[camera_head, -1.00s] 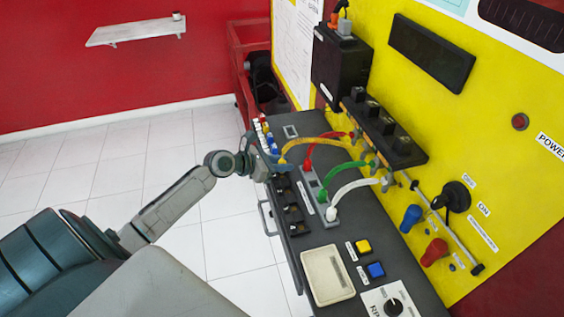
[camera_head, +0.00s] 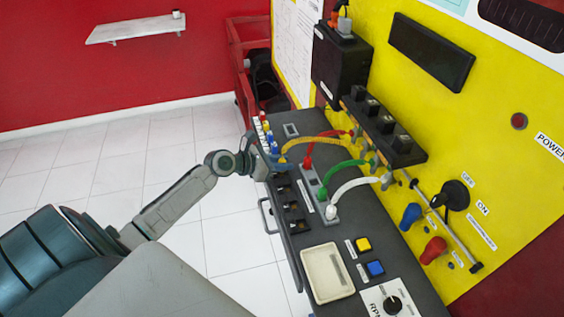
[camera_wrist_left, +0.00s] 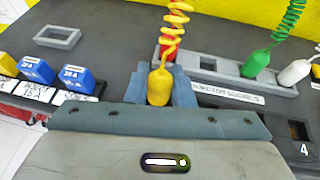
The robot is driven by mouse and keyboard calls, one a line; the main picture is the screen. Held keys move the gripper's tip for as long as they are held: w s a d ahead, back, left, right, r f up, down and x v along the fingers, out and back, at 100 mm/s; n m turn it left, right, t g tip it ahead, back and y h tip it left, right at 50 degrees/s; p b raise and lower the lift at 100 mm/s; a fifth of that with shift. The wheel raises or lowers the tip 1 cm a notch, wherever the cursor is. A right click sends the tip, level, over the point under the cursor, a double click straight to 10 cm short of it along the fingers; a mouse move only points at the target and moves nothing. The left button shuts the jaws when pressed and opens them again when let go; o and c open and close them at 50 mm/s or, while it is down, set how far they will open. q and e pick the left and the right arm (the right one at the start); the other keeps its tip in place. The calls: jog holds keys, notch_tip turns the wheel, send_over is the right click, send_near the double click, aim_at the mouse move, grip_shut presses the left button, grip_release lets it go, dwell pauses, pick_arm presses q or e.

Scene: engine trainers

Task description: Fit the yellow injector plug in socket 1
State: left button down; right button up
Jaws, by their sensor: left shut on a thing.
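The yellow injector plug (camera_wrist_left: 159,86) is held upright between the blue-grey fingers of my left gripper (camera_wrist_left: 160,92), which is shut on it. Its coiled yellow cable (camera_head: 315,143) arcs across to the black unit. The grey injector socket rail (camera_wrist_left: 228,84) lies just beyond the plug. A red plug (camera_wrist_left: 168,46) sits at its left end, behind the yellow one. An open-looking space (camera_wrist_left: 206,66) shows between the red plug and the green plug (camera_wrist_left: 257,64). A white plug (camera_wrist_left: 294,73) stands farther right. Socket 1's number and the yellow plug's lower tip are hidden. My right gripper is not in view.
Blue fuses (camera_wrist_left: 77,79) and other coloured pieces stand at the left edge of the dark panel. An empty grey frame (camera_wrist_left: 57,37) lies behind them. A row of dark openings (camera_head: 292,207) runs along the near edge. The black unit (camera_head: 385,128) stands behind the rail.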

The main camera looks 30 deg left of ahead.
pick_arm(q)
jog(key=shift+f, duration=0.6)
jog(key=c, duration=1.5)
grip_release()
jog(key=shift+s+a+r+p, duration=0.4)
jog(key=shift+s+r+p, duration=0.3)
jog(key=shift+p, duration=0.15)
jog(key=shift+p+v, duration=1.05)
jog(key=shift+v, duration=0.4)
jog(key=shift+r, duration=0.15)
notch_tip(320, 180, up, 5)
jog(key=p, duration=0.6)
